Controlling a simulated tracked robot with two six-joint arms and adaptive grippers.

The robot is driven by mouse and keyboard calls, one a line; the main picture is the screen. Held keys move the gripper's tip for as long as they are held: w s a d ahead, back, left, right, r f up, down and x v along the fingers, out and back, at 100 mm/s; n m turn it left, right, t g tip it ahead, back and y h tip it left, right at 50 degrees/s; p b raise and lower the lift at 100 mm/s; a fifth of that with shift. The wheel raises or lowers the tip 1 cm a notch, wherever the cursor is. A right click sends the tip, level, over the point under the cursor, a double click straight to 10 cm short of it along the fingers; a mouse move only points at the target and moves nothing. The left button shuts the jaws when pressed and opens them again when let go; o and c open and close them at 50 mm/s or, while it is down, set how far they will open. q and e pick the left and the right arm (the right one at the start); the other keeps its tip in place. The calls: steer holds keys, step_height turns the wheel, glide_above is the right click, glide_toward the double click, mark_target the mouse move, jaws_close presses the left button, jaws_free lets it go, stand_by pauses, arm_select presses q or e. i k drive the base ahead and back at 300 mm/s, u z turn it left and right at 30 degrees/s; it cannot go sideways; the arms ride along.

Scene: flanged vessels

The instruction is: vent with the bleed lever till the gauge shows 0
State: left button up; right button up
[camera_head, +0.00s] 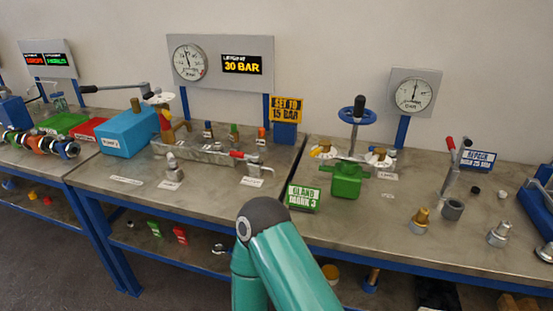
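A round white gauge (189,62) is on the grey panel at the back of the middle bench. Its needle points roughly upward, but its numbers are too small to read. A second round gauge (412,95) is on a smaller panel at the right; its needle also points roughly upward. A small red-handled lever (243,156) sits on a fitting on the middle bench; its label is unreadable, so I cannot tell whether it is the bleed lever. One teal arm of mine rises at the bottom centre. Neither gripper is in view.
A blue pump-like box (126,132) with a long handle stands left. A sign reading 30 BAR (241,65) and a yellow sign reading SET TO 15 BAR (287,110) are behind. A green vise-like block (346,180) with a blue handwheel (357,116) stands right. The middle bench's front is mostly clear.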

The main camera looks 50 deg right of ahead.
mark_target(255, 157)
steer(key=z, duration=0.1)
steer(key=k, duration=0.85)
steer(key=z, duration=0.35)
steer(key=i, duration=0.9)
